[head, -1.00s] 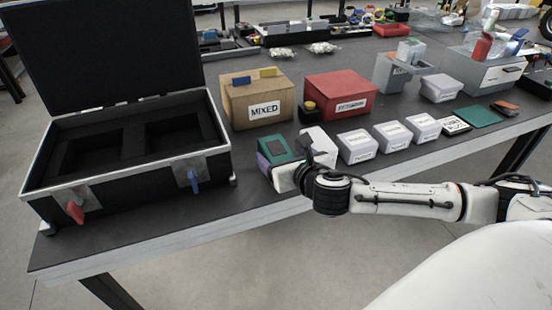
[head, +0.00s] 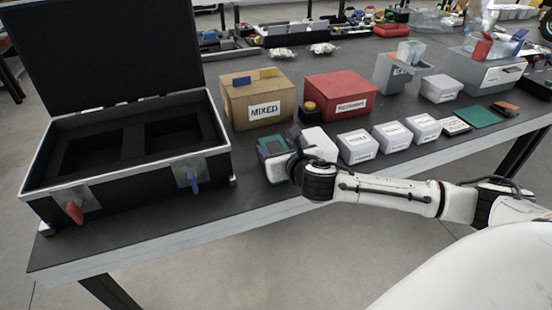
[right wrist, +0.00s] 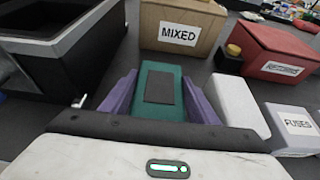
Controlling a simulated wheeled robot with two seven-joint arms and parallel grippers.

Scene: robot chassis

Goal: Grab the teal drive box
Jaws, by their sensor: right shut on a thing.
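The teal drive box (head: 271,144) is on the dark table, right of the open black case, partly hidden by my right gripper (head: 275,158). In the right wrist view the teal box (right wrist: 160,90) has a dark panel on top and lies between the two purple fingers of my right gripper (right wrist: 159,80), one along each side. The gripper is shut on it. I cannot tell whether the box is off the table. My left gripper is not in view.
The open black case (head: 130,175) stands at left. The cardboard MIXED box (head: 262,115) and a red box (head: 325,108) stand behind. A white box (right wrist: 240,103) is close on the gripper's right, then several more white boxes (head: 357,146). The front table strip is clear.

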